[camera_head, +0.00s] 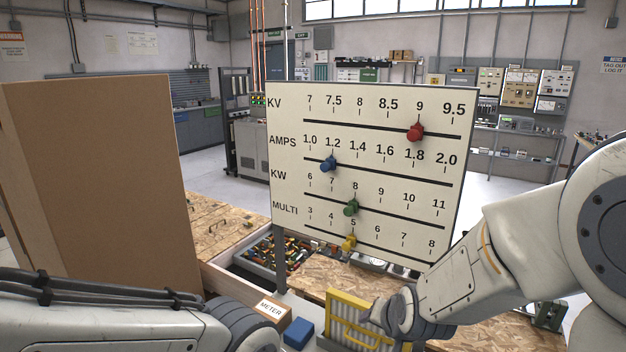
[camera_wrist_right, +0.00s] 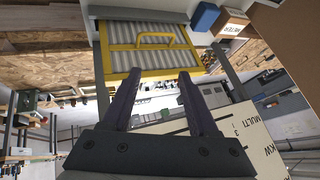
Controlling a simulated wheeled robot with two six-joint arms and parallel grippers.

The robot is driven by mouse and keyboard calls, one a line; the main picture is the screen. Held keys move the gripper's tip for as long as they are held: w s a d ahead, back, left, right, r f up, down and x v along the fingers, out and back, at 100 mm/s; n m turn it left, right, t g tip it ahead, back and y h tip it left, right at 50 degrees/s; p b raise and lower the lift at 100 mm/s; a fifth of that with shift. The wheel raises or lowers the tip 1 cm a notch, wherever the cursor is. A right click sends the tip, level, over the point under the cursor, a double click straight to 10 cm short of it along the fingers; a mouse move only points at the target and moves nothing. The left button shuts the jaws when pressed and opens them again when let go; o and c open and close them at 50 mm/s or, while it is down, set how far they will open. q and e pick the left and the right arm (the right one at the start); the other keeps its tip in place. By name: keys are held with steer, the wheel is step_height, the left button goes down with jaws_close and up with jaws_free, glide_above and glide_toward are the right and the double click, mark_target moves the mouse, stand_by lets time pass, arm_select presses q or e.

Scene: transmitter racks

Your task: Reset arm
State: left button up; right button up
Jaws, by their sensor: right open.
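My right arm (camera_head: 500,245) reaches in from the right in the head view, with its wrist in front of the board's lower right. In the right wrist view my right gripper (camera_wrist_right: 160,75) is open, its two dark fingers apart with nothing between them. A yellow-framed grey ribbed panel with a handle (camera_wrist_right: 118,33) lies beyond the fingertips; it also shows beside the wrist in the head view (camera_head: 345,318). I cannot tell whether the fingers touch it. My left arm (camera_head: 110,315) lies across the lower left of the head view; its gripper is out of view.
A white scale board (camera_head: 290,120) stands upright with red, blue, green and yellow sliders. A tall brown panel (camera_head: 100,190) stands at left. A METER box (camera_head: 270,307) and a blue block (camera_head: 298,333) sit near the front. A parts bin (camera_head: 285,258) is behind. Floor beyond is clear.

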steer(key=s+d+f+n+g+h, duration=0.1)
steer(key=s+d+n+g, duration=0.15)
steer(key=s, duration=0.35)
steer(key=s+d+f+n+g, duration=0.2)
steer(key=s+n+g, duration=0.1)
steer(key=s, duration=0.2)
steer(key=s+a+r+n+g, duration=0.1)
steer(key=s+a+r+n, duration=0.1)
steer(key=s+a, duration=0.4)
steer(key=s+a+r+n+g+y, duration=0.1)
steer(key=s+a+r+n, duration=0.2)
steer(key=s+a, duration=0.3)
steer(key=shift+s+a+r+n, duration=0.3)
steer(key=shift+s+a+n, duration=0.1)
steer(key=shift+s+n, duration=0.35)
steer(key=shift+w, duration=0.1)
